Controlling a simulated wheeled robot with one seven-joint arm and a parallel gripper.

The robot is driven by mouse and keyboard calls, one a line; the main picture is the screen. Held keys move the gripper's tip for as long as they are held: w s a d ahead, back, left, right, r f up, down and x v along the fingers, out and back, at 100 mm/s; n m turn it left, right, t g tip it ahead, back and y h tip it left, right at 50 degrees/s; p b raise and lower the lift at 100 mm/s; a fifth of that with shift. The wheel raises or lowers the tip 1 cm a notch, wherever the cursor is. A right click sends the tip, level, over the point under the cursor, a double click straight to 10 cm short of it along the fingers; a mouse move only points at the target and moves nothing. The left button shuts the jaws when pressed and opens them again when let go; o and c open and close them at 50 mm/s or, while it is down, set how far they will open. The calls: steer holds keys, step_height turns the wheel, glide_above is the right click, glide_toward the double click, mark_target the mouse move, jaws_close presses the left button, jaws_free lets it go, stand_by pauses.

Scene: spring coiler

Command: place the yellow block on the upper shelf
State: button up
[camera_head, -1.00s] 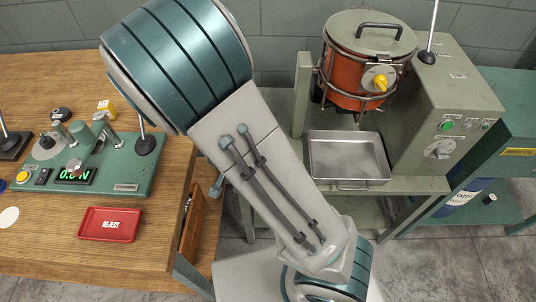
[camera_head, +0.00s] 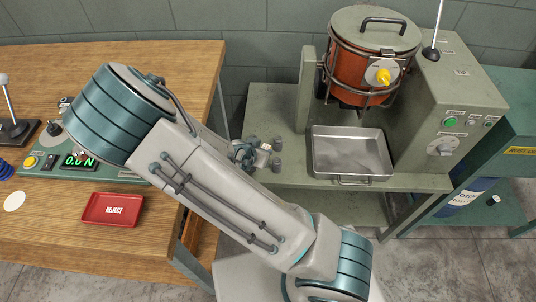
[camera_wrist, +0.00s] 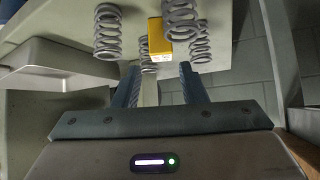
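The yellow block (camera_wrist: 159,36) shows in the wrist view, small, with a pale label on its lower side, among several grey coil springs (camera_wrist: 108,30). My gripper (camera_wrist: 160,72) is open, its two dark fingers apart with the block beyond their tips, so the block is not held. In the head view my arm covers much of the middle, and neither the block nor the fingers can be made out clearly. The green stand (camera_head: 420,184) has an upper shelf that carries a metal tray and a lower shelf beneath it.
The metal tray (camera_head: 350,158) sits below an orange drum (camera_head: 357,60) with a yellow knob. It also shows at left in the wrist view (camera_wrist: 62,72). A wooden bench (camera_head: 130,60) at left holds a red reject tray (camera_head: 112,210) and a tester.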

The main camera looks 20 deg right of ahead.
mark_target(267, 146)
steer(key=shift+b+x, duration=0.7)
steer(key=shift+x, duration=2.65)
steer(key=shift+s+a+f, duration=0.1)
steer(key=shift+a, duration=0.05)
steer(key=c, duration=0.8)
steer(key=shift+r, duration=0.55)
steer(key=r, duration=0.2)
steer(key=r+p, duration=0.1)
steer(key=shift+s+d+r, duration=0.15)
steer(key=shift+d+r, duration=0.05)
steer(key=shift+d, duration=0.1)
steer(key=s+d+r+p, duration=0.1)
steer(key=d+r+p, duration=0.1)
steer(key=d, duration=0.1)
steer(key=s+d+r+p, duration=0.2)
steer(key=d, duration=0.1)
steer(key=s+d+r+p, duration=0.2)
steer(key=d, duration=0.1)
steer(key=shift+s+d+r, duration=0.15)
steer(key=shift+s+r, duration=0.05)
steer(key=shift+r, duration=0.2)
steer(key=shift+s+f+p, duration=0.1)
steer(key=shift+p, duration=0.5)
